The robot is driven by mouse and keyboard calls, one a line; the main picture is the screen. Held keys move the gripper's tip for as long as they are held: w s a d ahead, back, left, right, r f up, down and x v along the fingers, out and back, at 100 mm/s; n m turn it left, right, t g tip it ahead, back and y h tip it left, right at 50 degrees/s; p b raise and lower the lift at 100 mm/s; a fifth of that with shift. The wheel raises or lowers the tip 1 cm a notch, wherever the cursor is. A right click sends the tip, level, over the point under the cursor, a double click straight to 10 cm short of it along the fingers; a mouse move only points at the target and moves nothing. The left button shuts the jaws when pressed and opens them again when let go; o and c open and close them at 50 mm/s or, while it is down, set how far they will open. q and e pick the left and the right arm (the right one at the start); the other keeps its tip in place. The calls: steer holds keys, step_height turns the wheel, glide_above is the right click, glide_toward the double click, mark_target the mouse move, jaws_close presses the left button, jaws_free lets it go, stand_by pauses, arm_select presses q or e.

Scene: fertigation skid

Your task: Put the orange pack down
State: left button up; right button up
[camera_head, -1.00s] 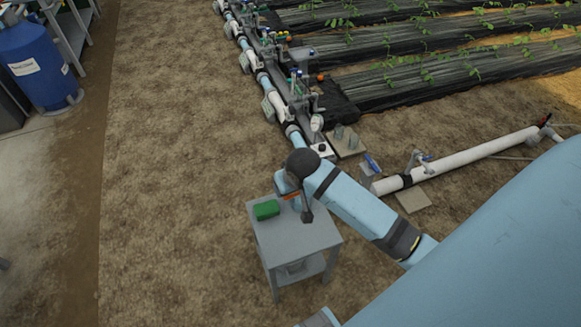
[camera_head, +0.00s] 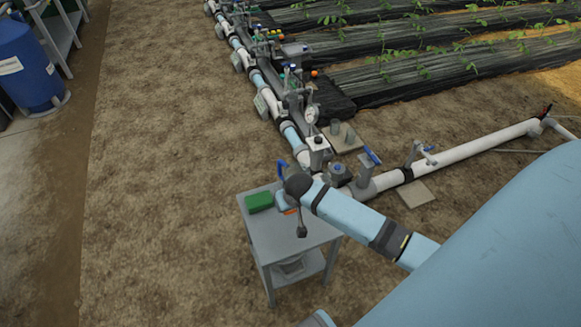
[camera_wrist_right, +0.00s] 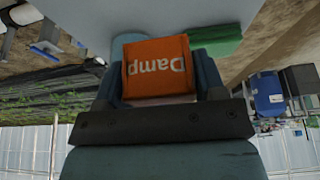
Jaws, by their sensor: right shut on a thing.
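The orange pack (camera_wrist_right: 158,68), marked "Damp", is between the fingers of my right gripper (camera_wrist_right: 160,85) in the right wrist view, where the lettering is upside down. My left gripper is not in view.
White and blue pipework with valves (camera_head: 290,135) runs behind the table, and a white pipe (camera_head: 460,150) branches right. The front of the tabletop is bare. A blue drum (camera_head: 30,70) stands far left. Open soil lies left of the table.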

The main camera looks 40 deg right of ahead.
mark_target(291, 219)
steer(key=shift+f+b, duration=0.8)
steer(key=shift+f, duration=2.6)
steer(key=shift+f, duration=0.1)
steer(key=o, duration=0.9)
steer(key=shift+o, duration=0.2)
